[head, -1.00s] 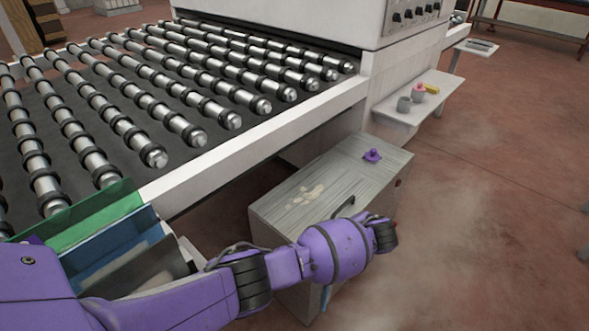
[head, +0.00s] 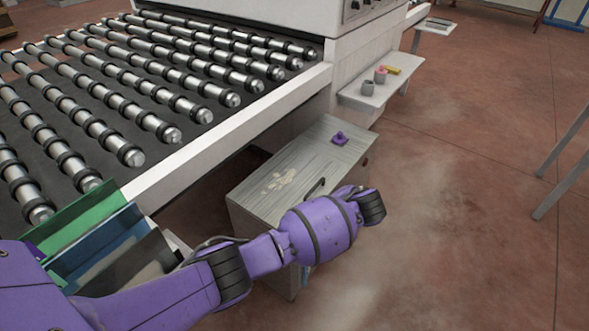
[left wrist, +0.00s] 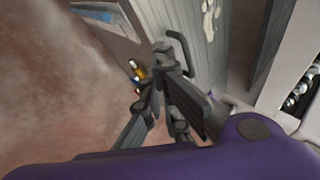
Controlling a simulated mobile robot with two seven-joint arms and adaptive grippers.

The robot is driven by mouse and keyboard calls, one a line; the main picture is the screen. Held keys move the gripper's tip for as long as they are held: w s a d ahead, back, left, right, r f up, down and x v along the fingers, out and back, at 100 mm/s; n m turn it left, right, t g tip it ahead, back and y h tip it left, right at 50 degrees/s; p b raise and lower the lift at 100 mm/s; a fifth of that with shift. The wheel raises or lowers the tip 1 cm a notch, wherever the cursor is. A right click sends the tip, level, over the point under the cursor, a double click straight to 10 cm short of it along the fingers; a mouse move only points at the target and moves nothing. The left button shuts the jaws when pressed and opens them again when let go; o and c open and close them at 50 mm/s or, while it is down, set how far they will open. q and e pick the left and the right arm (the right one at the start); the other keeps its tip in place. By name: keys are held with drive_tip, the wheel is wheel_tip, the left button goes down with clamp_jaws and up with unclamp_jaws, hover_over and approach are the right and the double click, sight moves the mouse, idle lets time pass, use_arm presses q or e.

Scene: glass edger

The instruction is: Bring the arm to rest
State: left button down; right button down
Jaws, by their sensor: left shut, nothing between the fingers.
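My purple left arm (head: 318,230) comes in from the left in the head view and stretches out in front of the grey cabinet (head: 293,178). Its gripper is hidden behind the arm in that view. In the left wrist view my left gripper (left wrist: 160,75) shows dark fingers, shut and empty. They point toward the side of the cabinet, near its dark handle; whether they touch it I cannot tell. My right gripper is not in view.
The roller conveyor (head: 150,190) of the machine fills the left. Green and blue sheets (head: 75,225) stand in a rack by my arm. A purple knob-like object (head: 339,138) sits on the cabinet. A white shelf (head: 375,97) holds cups. Red floor at right is mostly clear.

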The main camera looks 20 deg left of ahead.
use_arm(q)
drive_tip(key=shift+s+d+r, duration=0.5)
drive_tip(key=shift+d+r, duration=0.15)
drive_tip(key=shift+d, duration=0.05)
